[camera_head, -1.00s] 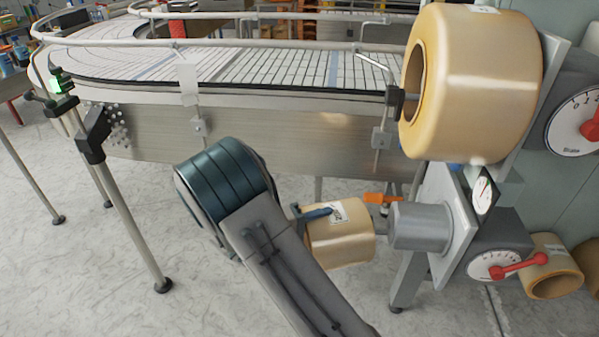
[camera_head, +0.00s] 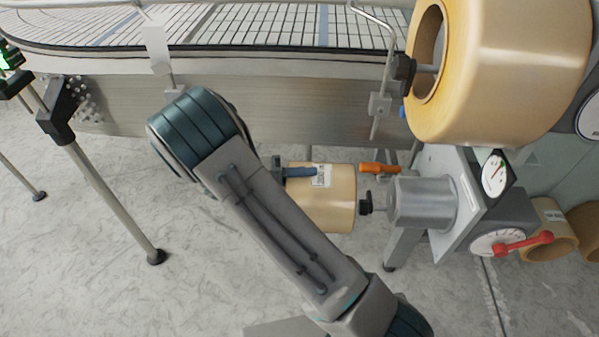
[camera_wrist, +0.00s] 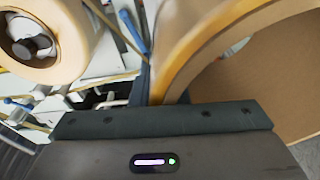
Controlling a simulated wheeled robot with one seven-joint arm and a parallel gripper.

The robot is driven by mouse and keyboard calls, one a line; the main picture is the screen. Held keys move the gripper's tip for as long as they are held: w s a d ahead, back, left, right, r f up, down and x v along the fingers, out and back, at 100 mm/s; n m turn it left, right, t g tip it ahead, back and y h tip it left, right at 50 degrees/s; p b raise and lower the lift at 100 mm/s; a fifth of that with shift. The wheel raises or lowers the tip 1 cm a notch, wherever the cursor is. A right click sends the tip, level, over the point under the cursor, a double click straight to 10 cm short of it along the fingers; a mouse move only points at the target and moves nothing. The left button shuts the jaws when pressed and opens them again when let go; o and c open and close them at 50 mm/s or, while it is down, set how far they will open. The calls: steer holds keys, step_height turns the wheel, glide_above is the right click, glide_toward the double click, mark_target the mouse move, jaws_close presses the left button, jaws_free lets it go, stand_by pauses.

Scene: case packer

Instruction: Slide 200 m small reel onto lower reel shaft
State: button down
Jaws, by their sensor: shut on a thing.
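The tan small reel (camera_head: 330,207), with a white label on its side, hangs left of the lower reel shaft and apart from it. The lower shaft's grey cylinder (camera_head: 420,203) points left, with a black knob (camera_head: 365,203) at its tip close to the reel's right end. My gripper (camera_head: 297,172) is shut on the reel's wall at its upper left. My forearm hides part of the reel's left side. In the wrist view the reel's curved wall and hollow core (camera_wrist: 250,85) fill the right, above the dark gripper body.
A big tan reel (camera_head: 500,75) sits on the upper shaft above. An orange handle (camera_head: 378,169) is just above the gap between reel and lower shaft. The conveyor (camera_head: 250,110) runs behind; spare reels (camera_head: 548,235) lie at right. The floor at left is open around the conveyor legs.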

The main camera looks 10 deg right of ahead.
steer(key=shift+s+d, duration=1.05)
steer(key=shift+d, duration=2.55)
steer(key=shift+s+d, duration=1)
steer(key=shift+d, duration=2.55)
steer(key=shift+s+d, duration=1.05)
steer(key=shift+d, duration=2.55)
steer(key=shift+f+b, duration=0.2)
steer(key=shift+b, duration=0.2)
steer(key=c, duration=1.4)
jaws_free()
steer(key=shift+o, duration=0.4)
steer(key=shift+f, duration=0.1)
steer(key=shift+a, duration=0.1)
